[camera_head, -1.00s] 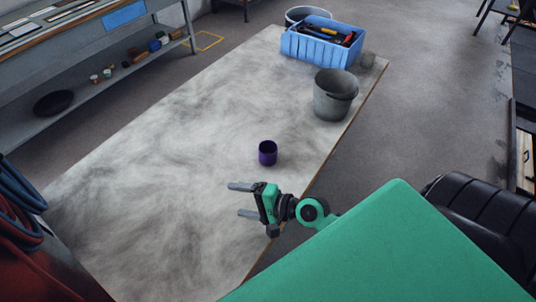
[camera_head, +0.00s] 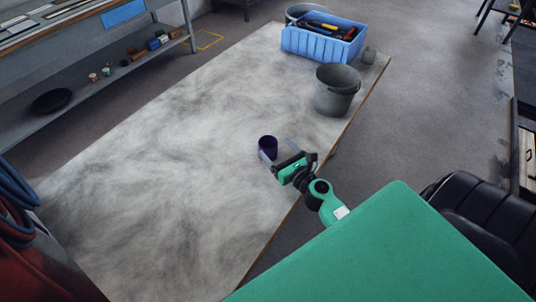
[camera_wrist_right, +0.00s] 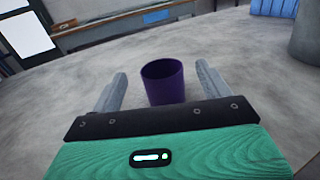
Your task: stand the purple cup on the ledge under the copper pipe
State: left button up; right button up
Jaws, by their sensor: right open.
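The purple cup (camera_head: 268,143) stands upright on the grey mottled table (camera_head: 150,180), near its right edge. My right gripper (camera_head: 279,150) is open, its two fingers pointing at the cup. In the right wrist view the cup (camera_wrist_right: 163,82) stands between the two open fingers (camera_wrist_right: 160,88), with visible room on each side, so they are not closed on it. One finger partly overlaps the cup in the head view. My left gripper is not in view. I cannot make out the copper pipe or the ledge in these frames.
A shelf unit (camera_head: 75,105) stands at the left. The table's middle is clear.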

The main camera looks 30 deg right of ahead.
aim_at(263, 140)
notch_tip(263, 140, down, 3)
jog(key=shift+f+b, duration=0.2)
jog(key=shift+b, duration=0.45)
jog(key=shift+w+r+p, duration=0.45)
jog(key=shift+w+p, duration=0.05)
jog(key=shift+w, duration=0.1)
jog(key=shift+w+f, duration=0.1)
jog(key=shift+w, duration=0.55)
jog(key=shift+w+p, duration=0.5)
jog(key=shift+w, duration=2.05)
jog(key=c, duration=1.1)
